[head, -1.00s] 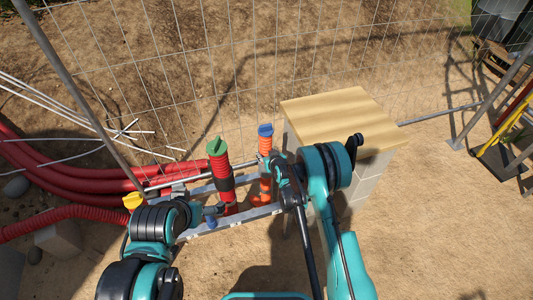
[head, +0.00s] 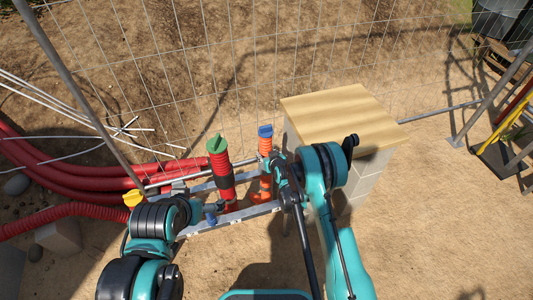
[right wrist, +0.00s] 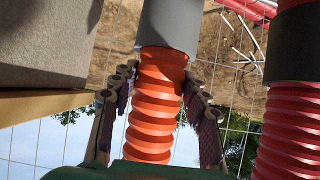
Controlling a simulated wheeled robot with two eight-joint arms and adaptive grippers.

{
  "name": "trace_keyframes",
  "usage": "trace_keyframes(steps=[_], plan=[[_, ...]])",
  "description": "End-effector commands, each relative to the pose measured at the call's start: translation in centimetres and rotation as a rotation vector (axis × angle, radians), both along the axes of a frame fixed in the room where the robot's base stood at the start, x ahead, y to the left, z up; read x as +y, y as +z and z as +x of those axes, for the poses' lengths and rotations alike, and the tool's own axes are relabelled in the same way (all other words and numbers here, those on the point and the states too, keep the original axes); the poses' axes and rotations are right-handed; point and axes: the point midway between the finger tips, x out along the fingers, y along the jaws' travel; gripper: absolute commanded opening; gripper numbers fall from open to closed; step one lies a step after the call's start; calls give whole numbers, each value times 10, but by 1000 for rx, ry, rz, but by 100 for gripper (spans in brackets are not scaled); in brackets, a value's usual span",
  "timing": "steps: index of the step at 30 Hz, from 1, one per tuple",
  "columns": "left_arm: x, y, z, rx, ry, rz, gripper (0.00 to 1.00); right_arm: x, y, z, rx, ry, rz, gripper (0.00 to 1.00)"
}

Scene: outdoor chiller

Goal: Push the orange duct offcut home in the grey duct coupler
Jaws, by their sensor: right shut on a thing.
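The orange duct offcut (head: 265,146) stands upright with a blue cap on top in the head view. The right wrist view shows its ribbed length (right wrist: 152,115) between the fingers. One end of it meets the grey duct coupler (right wrist: 172,22), a smooth grey sleeve in line with it; how deep it sits inside cannot be told. The coupler is hard to make out in the head view. My right gripper (right wrist: 157,85) is shut on the orange offcut close to the coupler's edge. My left gripper (head: 208,211) is near the foot of the red duct; its fingers are unclear.
A red duct (head: 221,173) with a green cap and dark sleeve stands left of the orange one. A block plinth with a wooden top (head: 340,112) stands close on the right. Wire fence is behind; red pipes (head: 75,175) lie left.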

Motion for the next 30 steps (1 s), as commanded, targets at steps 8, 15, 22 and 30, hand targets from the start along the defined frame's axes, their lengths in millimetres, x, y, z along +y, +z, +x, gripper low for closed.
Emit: trace_keyframes(steps=[8, 15, 22, 30], plan=[[0, 0, 0, 0, 0, 0, 100, 0, -7, 0, -1, 0, 0, 0], [0, 0, 0, 0, 0, 0, 100, 0, -7, 0, 0, 0, 0, 70], [0, 0, 0, 0, 0, 0, 100, 0, -7, 0, 0, 0, 0, 80], [0, 0, 0, 0, 0, 0, 100, 0, -7, 0, 0, 0, 0, 90]])
